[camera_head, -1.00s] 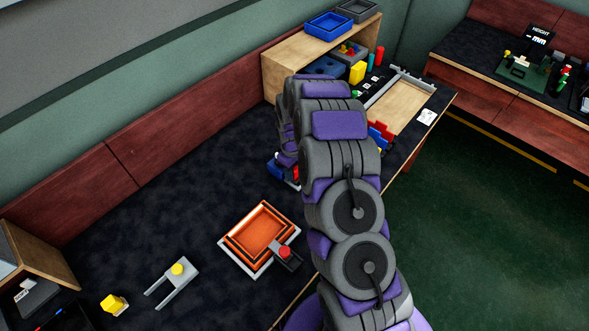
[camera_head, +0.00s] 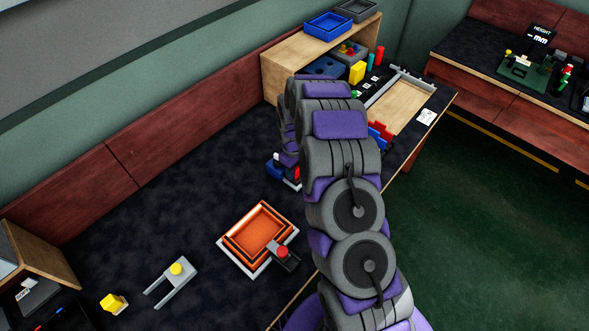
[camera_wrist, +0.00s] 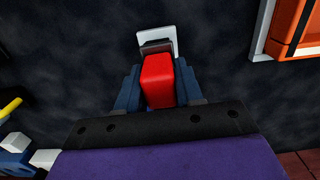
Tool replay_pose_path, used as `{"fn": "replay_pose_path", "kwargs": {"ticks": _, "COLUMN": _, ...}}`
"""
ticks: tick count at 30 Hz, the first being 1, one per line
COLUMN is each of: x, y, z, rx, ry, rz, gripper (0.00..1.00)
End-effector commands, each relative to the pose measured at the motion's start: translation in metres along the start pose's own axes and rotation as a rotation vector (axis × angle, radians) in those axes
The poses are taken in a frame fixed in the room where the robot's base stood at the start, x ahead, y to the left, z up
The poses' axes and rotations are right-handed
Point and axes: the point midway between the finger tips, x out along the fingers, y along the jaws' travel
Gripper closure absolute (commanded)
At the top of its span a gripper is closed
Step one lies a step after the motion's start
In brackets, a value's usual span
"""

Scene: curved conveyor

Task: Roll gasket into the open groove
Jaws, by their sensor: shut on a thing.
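My gripper (camera_wrist: 158,88) is shut on a red block (camera_wrist: 158,80), held between its two dark blue fingers in the wrist view. A white square piece with a dark part (camera_wrist: 157,42) shows just beyond the block; whether they are joined I cannot tell. An orange tray (camera_head: 231,240) with a dark groove line and pale outer rim lies on the dark bench in the head view. Its corner shows at upper right in the wrist view (camera_wrist: 288,30), apart from my gripper. A gasket cannot be told apart from the groove. My arm mostly hides the gripper in the head view.
A dark grey block with a red knob (camera_head: 283,253) sits at the tray's right corner. A grey fork with a yellow knob (camera_head: 175,271) and a yellow block (camera_head: 112,303) lie left. A wooden shelf (camera_head: 285,62) stands behind.

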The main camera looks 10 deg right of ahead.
Motion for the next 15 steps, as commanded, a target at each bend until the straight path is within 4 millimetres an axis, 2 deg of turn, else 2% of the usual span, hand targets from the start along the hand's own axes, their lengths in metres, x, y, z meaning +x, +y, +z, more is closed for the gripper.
{"fn": "replay_pose_path", "kwargs": {"ticks": 7, "x": -0.001, "y": -0.001, "z": 0.001, "rx": -0.001, "ry": -0.004, "rz": -0.003, "gripper": 1.00}}
{"fn": "replay_pose_path", "kwargs": {"ticks": 15, "x": -0.022, "y": 0.000, "z": 0.002, "rx": 0.000, "ry": 0.000, "rz": 0.000, "gripper": 1.00}}
